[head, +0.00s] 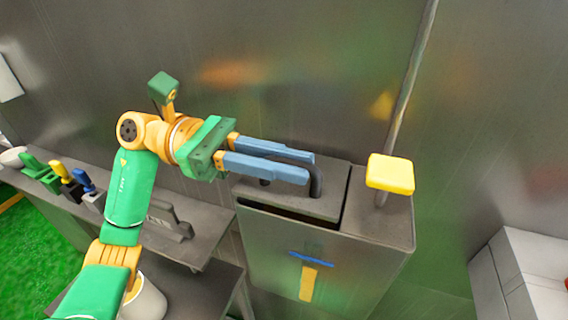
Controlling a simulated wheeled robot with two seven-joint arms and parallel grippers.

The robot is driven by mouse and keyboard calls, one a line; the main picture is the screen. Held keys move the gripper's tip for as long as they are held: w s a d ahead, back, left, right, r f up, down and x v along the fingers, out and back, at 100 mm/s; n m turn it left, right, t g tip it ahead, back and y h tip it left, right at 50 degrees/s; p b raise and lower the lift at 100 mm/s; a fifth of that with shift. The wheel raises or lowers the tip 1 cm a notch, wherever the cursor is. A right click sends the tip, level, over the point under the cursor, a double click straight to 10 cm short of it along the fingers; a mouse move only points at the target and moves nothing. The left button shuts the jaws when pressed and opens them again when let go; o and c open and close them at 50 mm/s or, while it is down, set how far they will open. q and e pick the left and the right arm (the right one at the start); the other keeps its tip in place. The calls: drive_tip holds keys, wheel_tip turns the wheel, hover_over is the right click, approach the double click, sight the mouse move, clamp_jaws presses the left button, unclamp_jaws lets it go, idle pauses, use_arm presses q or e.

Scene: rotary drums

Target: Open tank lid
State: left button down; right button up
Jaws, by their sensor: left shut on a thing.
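The tank (318,257) is a grey metal box against the metal wall, right of centre. Its lid (318,205) is a grey plate on the top left part, with a dark gap along its front and right edges. A dark bent handle (316,180) stands on the lid. My left gripper (310,168) reaches in from the left, its blue fingers shut on the handle. The fingers hide part of the handle and lid. My right gripper is not in view.
A yellow block (390,174) and a metal rod (411,75) stand at the tank's right side. Shelves with coloured tools (72,186) are at the left. A white bucket (147,298) sits below my arm. White boxes (525,280) are at the lower right.

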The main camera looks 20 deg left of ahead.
use_arm(q)
drive_tip(key=w+r+n+p, duration=0.2)
drive_tip(key=r+n, duration=0.1)
drive_tip(key=shift+n, duration=0.3)
drive_tip(key=shift+w+r+n+p, duration=0.4)
drive_tip(key=shift+w+n+p, duration=0.35)
drive_tip(key=shift+n+p, duration=0.3)
drive_tip(key=c, duration=0.8)
unclamp_jaws()
drive_tip(key=shift+w, duration=0.1)
drive_tip(key=shift+c, duration=0.2)
drive_tip(key=shift+f, duration=0.1)
drive_tip(key=shift+a+f+b, duration=0.1)
drive_tip(key=shift+a+b, duration=0.25)
drive_tip(key=shift+b, duration=0.05)
drive_tip(key=a+b, duration=0.2)
drive_tip(key=a, duration=0.4)
drive_tip(key=shift+a, duration=0.15)
